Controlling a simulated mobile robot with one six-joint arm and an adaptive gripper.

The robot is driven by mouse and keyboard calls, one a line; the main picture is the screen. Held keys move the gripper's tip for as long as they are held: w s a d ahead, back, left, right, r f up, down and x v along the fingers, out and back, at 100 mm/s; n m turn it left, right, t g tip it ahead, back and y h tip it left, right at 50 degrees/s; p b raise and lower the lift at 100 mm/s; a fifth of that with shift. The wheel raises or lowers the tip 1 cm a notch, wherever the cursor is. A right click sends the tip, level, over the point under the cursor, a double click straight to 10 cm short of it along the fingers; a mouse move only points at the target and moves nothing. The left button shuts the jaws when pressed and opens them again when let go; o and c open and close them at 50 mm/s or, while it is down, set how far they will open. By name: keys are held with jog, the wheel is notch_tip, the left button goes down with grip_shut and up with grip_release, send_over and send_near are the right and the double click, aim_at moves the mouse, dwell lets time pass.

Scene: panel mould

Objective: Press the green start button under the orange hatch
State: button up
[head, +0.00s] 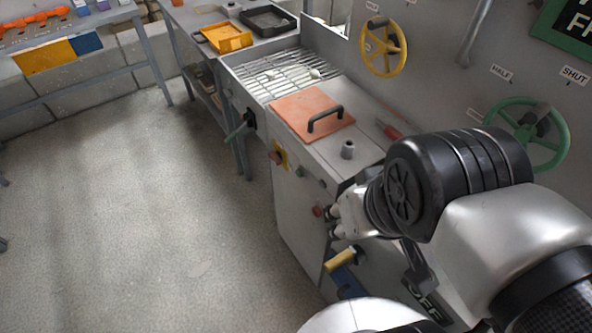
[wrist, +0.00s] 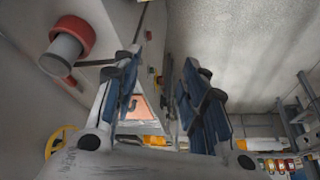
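The orange hatch (head: 312,112) lies shut on the bench top, with a dark arched handle. Between my fingers, part of it also shows in the wrist view (wrist: 133,106). On the bench front below it, a small greenish button (head: 299,171) sits right of a red button on a yellow plate (head: 278,157). My gripper (head: 338,222) is by the bench front, right of these buttons and apart from them. In the wrist view my gripper (wrist: 163,57) has its two fingers spread with nothing between them. The green button is not clear there.
A red round knob (head: 317,211) on the bench front is close to my gripper; a red-collared grey knob (wrist: 67,45) shows large in the wrist view. A green lever (head: 238,132) juts out further left. A yellow handle (head: 341,260) is below my gripper. The floor at left is clear.

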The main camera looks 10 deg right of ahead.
jog(key=shift+c, duration=0.2)
grip_shut()
dwell(1.4)
